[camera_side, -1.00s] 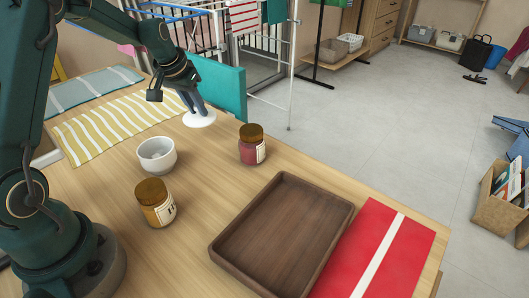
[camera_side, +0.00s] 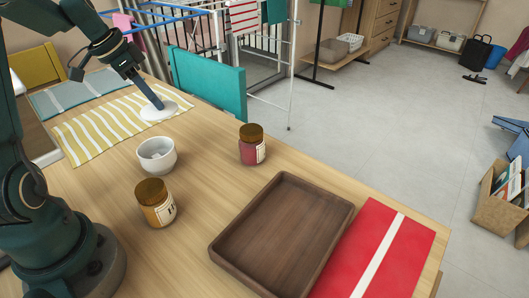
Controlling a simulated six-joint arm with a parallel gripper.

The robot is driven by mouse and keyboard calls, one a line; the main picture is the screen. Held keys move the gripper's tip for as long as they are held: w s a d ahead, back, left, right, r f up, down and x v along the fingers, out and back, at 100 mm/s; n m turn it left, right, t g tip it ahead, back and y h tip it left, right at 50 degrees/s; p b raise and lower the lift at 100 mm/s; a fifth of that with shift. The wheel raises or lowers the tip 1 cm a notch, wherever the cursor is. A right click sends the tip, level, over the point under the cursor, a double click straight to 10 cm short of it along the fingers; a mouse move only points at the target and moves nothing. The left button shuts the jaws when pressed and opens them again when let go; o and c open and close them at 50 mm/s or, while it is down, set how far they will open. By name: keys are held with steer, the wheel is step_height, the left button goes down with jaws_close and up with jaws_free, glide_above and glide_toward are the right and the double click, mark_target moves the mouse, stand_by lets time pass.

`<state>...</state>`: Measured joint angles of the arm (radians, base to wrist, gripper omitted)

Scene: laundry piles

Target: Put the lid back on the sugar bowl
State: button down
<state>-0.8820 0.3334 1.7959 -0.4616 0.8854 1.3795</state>
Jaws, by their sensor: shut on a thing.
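The white sugar bowl (camera_side: 157,156) stands open and upright on the wooden table. The lid is apart from the bowl. I cannot tell whether it touches the table or hangs just above it.
A jar with a yellow label (camera_side: 155,203) stands in front of the bowl, and a red jar (camera_side: 252,145) to its right. A wooden tray (camera_side: 345,212) and red cloth (camera_side: 415,240) lie at the right. The yellow striped cloth (camera_side: 110,123) lies behind left. A teal panel (camera_side: 210,85) stands behind the table edge.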

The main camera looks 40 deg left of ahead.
steer(key=s+d+r+m+g+h, duration=0.25)
steer(key=s+d+m, duration=0.2)
steer(key=m, duration=0.75)
steer(key=shift+g+h, duration=0.25)
steer(key=shift+h, duration=0.2)
steer(key=shift+s+f, duration=0.15)
steer(key=shift+f, duration=1.55)
steer(key=shift+s+f, duration=0.1)
steer(key=shift+f, duration=1.6)
steer(key=shift+f, duration=0.15)
steer(key=shift+c, duration=0.8)
jaws_free()
steer(key=shift+a, duration=0.1)
step_height(320, 180, up, 7)
